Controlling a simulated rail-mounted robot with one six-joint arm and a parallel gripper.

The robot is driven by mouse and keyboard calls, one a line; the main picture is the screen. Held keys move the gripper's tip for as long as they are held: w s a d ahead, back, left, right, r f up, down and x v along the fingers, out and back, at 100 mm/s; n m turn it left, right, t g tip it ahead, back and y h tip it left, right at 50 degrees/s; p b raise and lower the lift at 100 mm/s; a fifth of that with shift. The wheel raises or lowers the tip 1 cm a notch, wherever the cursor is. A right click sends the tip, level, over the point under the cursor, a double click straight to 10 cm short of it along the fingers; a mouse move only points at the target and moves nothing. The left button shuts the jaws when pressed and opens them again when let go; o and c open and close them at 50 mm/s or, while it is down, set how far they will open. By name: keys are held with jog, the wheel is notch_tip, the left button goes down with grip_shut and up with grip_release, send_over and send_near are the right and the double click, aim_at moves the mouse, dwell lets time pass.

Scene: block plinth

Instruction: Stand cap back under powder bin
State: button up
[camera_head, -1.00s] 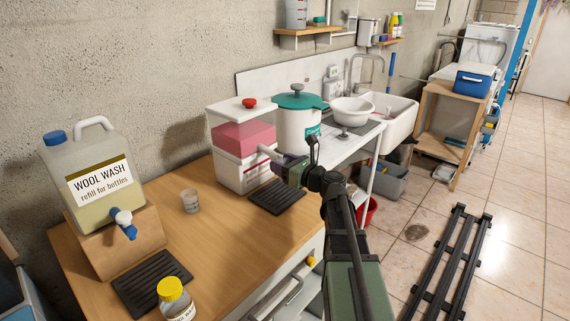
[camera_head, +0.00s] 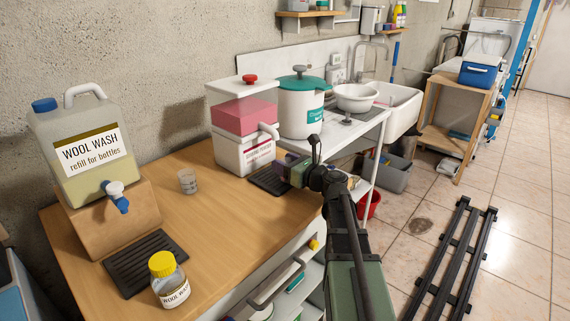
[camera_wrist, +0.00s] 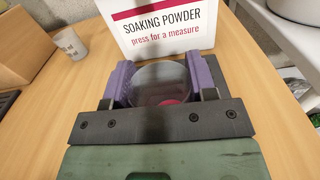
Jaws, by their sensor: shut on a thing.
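The powder bin (camera_head: 242,154) stands on the wooden counter. It has a white base, pink powder in a clear hopper, a red knob and a pale spout (camera_head: 268,130). Its label reads "SOAKING POWDER" in the wrist view (camera_wrist: 160,28). My gripper (camera_head: 286,165) is in front of the bin, below the spout, over or beside a dark ribbed mat (camera_head: 268,182). In the wrist view its purple fingers are shut on a clear round cap (camera_wrist: 160,84) with some pink inside. The cap is hard to make out in the head view. I cannot tell whether it touches the mat.
A wool wash jug (camera_head: 84,150) with a blue tap sits on a wooden stand at left, above another mat (camera_head: 146,258). A teal-lidded canister (camera_head: 302,110) stands right of the bin.

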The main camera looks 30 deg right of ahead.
jog(key=shift+f, duration=0.2)
jog(key=o, duration=1)
